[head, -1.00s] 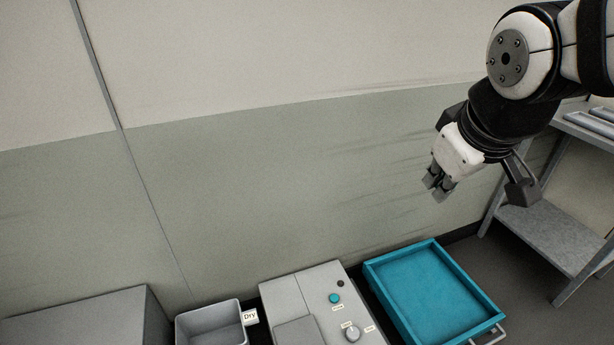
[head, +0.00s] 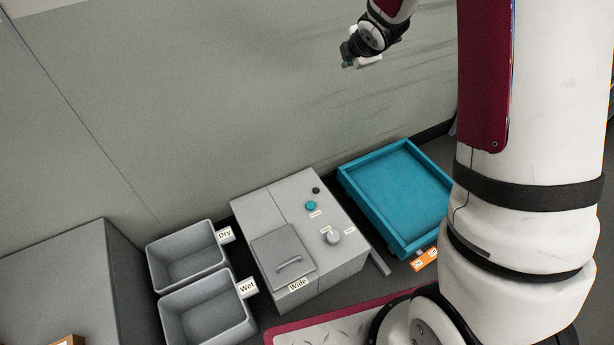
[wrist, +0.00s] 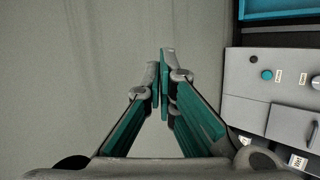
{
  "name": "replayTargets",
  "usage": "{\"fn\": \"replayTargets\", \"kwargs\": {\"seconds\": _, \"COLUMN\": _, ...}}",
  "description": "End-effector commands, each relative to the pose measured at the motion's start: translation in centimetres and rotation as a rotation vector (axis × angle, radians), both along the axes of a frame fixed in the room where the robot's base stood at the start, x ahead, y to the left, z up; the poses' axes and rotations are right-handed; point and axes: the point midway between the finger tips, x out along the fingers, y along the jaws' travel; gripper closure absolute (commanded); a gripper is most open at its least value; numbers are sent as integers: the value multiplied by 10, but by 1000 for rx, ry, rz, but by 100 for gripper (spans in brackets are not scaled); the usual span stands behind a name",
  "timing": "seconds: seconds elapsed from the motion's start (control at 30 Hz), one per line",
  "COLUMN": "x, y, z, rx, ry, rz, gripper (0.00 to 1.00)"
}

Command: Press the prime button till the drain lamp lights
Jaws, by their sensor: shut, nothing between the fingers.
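A grey machine (head: 277,192) stands on the floor by the wall. On its top is a round teal button (head: 311,205) with a small label too blurred to read. A small dark round spot (head: 316,190), perhaps a lamp, sits beside the button and looks unlit. The button (wrist: 267,75) and the dark spot (wrist: 253,86) also show at the right of the wrist view. My gripper (head: 347,58) is high by the wall, above and apart from the machine. In the wrist view its fingers (wrist: 163,58) are together and empty.
A grey knob (head: 333,237) and a handled lid (head: 283,258) are also on the machine. Grey bins labelled Dry (head: 187,284) and Wet (head: 206,338) stand left. A teal tray (head: 348,183) stands right. Free air lies between my gripper and the machine.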

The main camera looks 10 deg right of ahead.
Motion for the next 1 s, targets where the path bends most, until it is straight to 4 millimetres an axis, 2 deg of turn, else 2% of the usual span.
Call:
{"fn": "replayTargets", "kwargs": {"seconds": 0.03, "x": 12, "y": 1, "z": -29, "rx": -36, "ry": 7, "rz": 58, "gripper": 100}}
{"fn": "replayTargets", "kwargs": {"seconds": 0.2, "x": 42, "y": 10, "z": -99, "rx": -152, "ry": 2, "rz": 270, "gripper": 100}}
{"fn": "replayTargets", "kwargs": {"seconds": 0.47, "x": 63, "y": 30, "z": -211, "rx": -294, "ry": -9, "rz": 598, "gripper": 100}}
{"fn": "replayTargets", "kwargs": {"seconds": 0.73, "x": 54, "y": 56, "z": -329, "rx": -388, "ry": -37, "rz": 933, "gripper": 100}}
{"fn": "replayTargets", "kwargs": {"seconds": 0.9, "x": 34, "y": 73, "z": -398, "rx": -417, "ry": -69, "rz": 1132, "gripper": 100}}
{"fn": "replayTargets", "kwargs": {"seconds": 1.0, "x": 21, "y": 81, "z": -431, "rx": -425, "ry": -89, "rz": 1231, "gripper": 100}}
